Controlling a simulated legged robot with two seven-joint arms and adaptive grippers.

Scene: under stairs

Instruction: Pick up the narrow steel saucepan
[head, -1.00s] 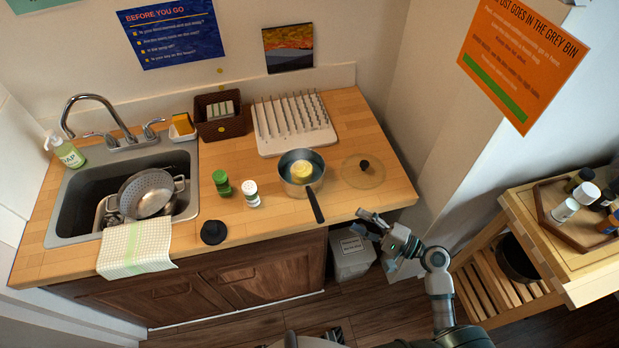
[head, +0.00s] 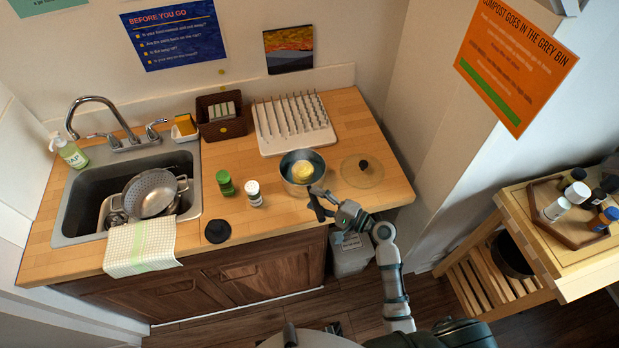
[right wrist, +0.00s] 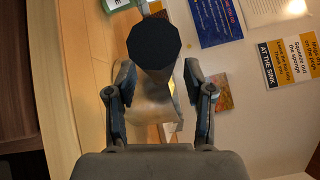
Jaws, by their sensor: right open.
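The narrow steel saucepan (head: 289,180) stands upright on the wooden counter, with a round yellow thing (head: 303,171) inside it. Its dark handle points toward the front edge and is mostly hidden by my right gripper (head: 319,203) in the head view. That gripper is open at the handle. In the right wrist view, the dark handle end (right wrist: 153,46) shows large between the two spread fingers (right wrist: 158,78), with the steel pan body (right wrist: 150,108) beyond it. I cannot tell whether a finger touches the handle.
A glass lid with a dark knob (head: 364,165) lies right of the pan. A white peg rack (head: 293,146) stands behind it. A green-lidded jar (head: 225,184) and a white-lidded jar (head: 254,194) stand left. A sink (head: 78,212) holds a colander.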

